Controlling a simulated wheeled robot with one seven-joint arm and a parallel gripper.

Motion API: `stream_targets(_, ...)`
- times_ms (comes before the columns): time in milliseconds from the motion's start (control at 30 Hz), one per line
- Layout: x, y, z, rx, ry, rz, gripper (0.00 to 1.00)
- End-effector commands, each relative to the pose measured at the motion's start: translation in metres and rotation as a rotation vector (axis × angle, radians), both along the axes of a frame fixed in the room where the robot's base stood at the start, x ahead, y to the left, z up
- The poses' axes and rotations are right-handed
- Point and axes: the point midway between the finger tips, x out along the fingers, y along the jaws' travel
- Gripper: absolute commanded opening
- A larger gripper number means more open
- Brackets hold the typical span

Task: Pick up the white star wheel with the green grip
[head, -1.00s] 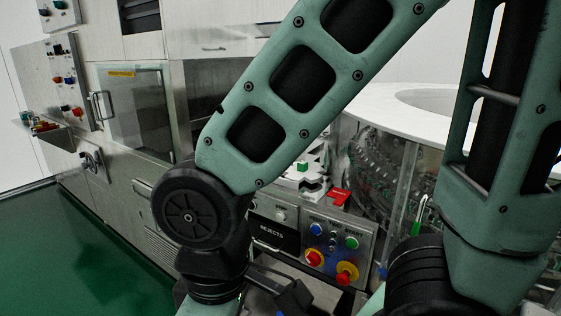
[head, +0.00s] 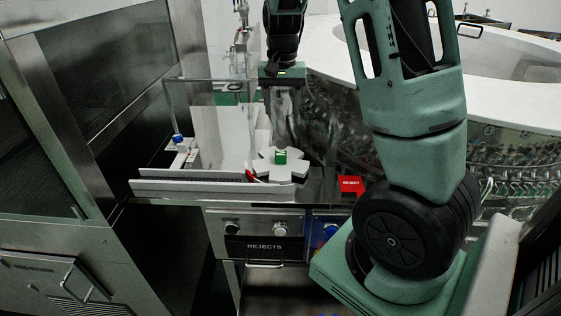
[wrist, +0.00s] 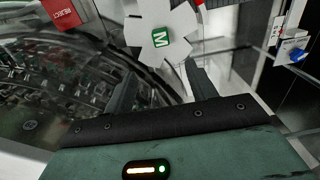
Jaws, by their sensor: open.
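The white star wheel (head: 292,170) lies flat on the metal deck in the head view, with its green grip (head: 281,157) upright on top. In the wrist view the star wheel (wrist: 140,32) shows at the top, and its green grip (wrist: 160,37) is marked M. My gripper (head: 284,120) hangs above the wheel, pointing down. In the wrist view my gripper (wrist: 160,72) is open and empty, with the fingers spread on either side of the grip's line. The grip looks clear of the fingers; the exact height gap is hard to tell.
A red REJECT block (head: 350,184) sits right of the wheel. A white guide rail (head: 190,187) runs to its left, near a blue knob (head: 178,138). Clear panels (head: 208,105) stand behind. The round washer (head: 500,140) is at right, the REJECTS drawer (head: 265,247) below.

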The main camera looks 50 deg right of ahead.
Motion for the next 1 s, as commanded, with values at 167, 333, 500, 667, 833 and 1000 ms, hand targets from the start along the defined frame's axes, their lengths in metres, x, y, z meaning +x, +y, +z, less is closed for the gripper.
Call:
stream_targets(167,-0.001,0.002,-0.039,0.003,0.007,0.001,0.56)
stream_targets(333,-0.001,0.002,-0.073,0.003,0.005,0.002,0.56)
stream_targets(500,-0.001,0.002,-0.096,0.003,0.003,0.004,0.56)
stream_targets(667,-0.001,0.003,-0.104,0.002,0.002,0.004,0.56)
stream_targets(833,-0.003,0.006,-0.126,0.004,0.005,0.003,0.56)
stream_targets(1000,-0.003,0.007,-0.148,0.002,0.002,0.005,0.56)
